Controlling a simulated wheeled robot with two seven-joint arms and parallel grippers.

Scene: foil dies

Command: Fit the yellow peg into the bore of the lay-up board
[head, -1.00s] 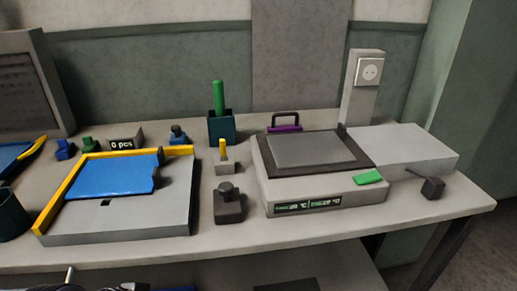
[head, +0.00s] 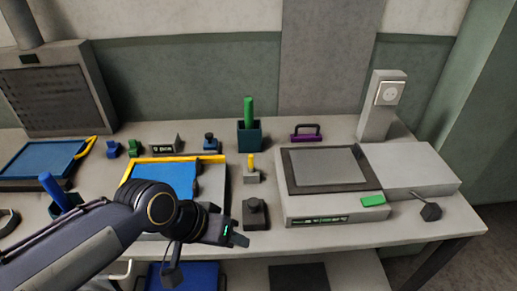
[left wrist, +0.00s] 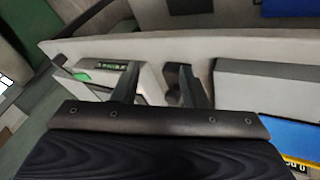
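The yellow peg (head: 251,161) stands upright in a small grey block (head: 252,177) in the head view. The lay-up board (head: 213,184) lies left of it, with yellow edge strips and a blue sheet (head: 165,174) on top. My left arm covers the board's front, and I cannot see the bore. My left gripper (head: 240,239) is in front of the dark knobbed block, apart from the peg. In the left wrist view its two fingers (left wrist: 160,84) stand apart with nothing held between them. My right gripper is not in view.
A dark knobbed block (head: 255,214) stands in front of the peg. A teal cup (head: 249,136) with a green rod is behind. The hot plate unit (head: 330,207) is to the right. A blue-handled item stands in a dark cup (head: 62,203) at left.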

